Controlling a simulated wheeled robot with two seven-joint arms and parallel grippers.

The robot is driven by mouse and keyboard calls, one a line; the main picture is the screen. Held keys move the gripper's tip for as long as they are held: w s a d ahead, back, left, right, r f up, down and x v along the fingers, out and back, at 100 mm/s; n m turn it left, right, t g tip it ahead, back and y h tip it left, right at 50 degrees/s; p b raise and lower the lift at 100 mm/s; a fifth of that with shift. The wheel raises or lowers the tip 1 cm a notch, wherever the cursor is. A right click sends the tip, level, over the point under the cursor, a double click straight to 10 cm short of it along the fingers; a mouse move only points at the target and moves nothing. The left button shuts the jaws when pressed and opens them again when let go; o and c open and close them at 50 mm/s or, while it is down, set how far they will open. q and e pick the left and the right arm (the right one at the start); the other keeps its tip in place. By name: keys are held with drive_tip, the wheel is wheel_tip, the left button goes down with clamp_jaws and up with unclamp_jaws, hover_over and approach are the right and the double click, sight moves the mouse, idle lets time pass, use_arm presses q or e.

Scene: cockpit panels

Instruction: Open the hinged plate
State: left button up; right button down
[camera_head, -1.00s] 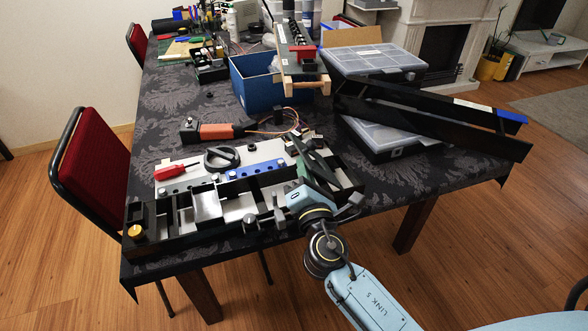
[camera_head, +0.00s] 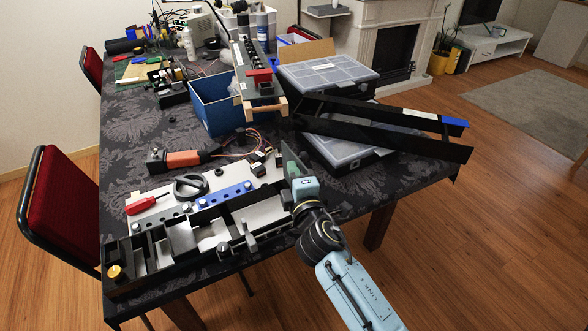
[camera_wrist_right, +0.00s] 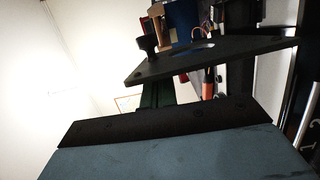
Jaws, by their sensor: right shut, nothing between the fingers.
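The cockpit panel assembly (camera_head: 266,178) lies along the table's front edge, with a pale plate, a black dial, a blue strip and open metal compartments. I cannot tell for sure which part is the hinged plate. My right gripper (camera_head: 291,160) is at the assembly's right end, its green fingers pointing up and away from me. It is shut and empty; contact with the assembly is unclear. In the right wrist view, a dark plate (camera_wrist_right: 175,65) with a slot and a black knob (camera_wrist_right: 148,42) lies beyond the green fingers (camera_wrist_right: 157,95). My left gripper is not in view.
A red-handled tool (camera_head: 146,204) lies on the assembly's left part. An orange tool (camera_head: 183,158) with wires lies behind it. A blue box (camera_head: 215,115), clear-lidded cases (camera_head: 328,73) and a long black frame (camera_head: 400,128) fill the table's back and right.

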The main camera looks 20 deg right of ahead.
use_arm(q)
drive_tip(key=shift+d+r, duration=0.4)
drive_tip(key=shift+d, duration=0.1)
use_arm(e)
drive_tip(key=shift+d+m, duration=0.4)
drive_tip(key=shift+d, duration=0.05)
